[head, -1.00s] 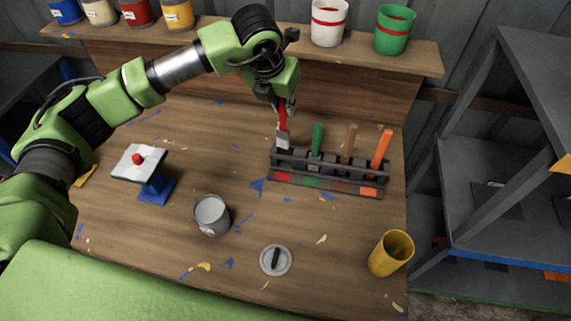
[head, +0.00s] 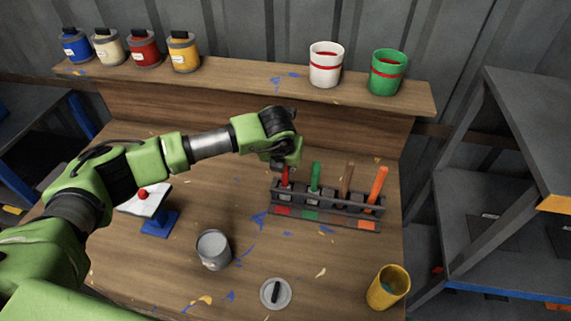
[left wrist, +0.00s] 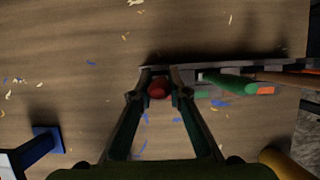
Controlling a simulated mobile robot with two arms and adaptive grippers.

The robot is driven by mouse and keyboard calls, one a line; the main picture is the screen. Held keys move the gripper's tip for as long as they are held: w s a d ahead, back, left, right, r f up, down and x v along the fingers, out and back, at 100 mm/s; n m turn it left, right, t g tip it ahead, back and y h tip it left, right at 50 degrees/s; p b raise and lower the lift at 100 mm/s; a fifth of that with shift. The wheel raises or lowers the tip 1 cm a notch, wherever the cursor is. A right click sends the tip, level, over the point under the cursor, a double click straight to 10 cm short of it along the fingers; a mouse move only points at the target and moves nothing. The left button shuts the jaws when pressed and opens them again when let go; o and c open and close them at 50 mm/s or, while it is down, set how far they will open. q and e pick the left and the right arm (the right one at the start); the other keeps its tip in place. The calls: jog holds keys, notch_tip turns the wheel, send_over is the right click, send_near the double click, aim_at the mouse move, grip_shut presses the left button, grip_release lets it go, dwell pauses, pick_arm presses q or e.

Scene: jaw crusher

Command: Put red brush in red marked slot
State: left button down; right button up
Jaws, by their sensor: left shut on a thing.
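The red brush (head: 286,178) is upright at the left end of the dark brush rack (head: 330,222). Its lower end is down in the leftmost slot, behind the red mark (head: 282,211). My left gripper (head: 285,166) is above that slot, shut on the upper part of the handle. In the left wrist view the red handle end (left wrist: 159,88) shows between the two fingers. A green brush (head: 315,177), a brown brush (head: 347,178) and an orange brush (head: 377,186) stand in the other slots. My right gripper is not in view.
A grey can (head: 213,249), a round lid (head: 276,293) and a yellow cup (head: 388,288) are on the table in front. A blue stand with a red button (head: 142,194) is left, near my arm. Paint pots line the back shelf (head: 250,90).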

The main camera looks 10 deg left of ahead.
pick_arm(q)
jog(key=c, duration=1.9)
grip_release()
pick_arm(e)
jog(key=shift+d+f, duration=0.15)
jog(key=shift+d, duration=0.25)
pick_arm(q)
jog(key=b+v, duration=0.4)
jog(key=v, duration=0.8)
jog(key=shift+d+r, duration=0.1)
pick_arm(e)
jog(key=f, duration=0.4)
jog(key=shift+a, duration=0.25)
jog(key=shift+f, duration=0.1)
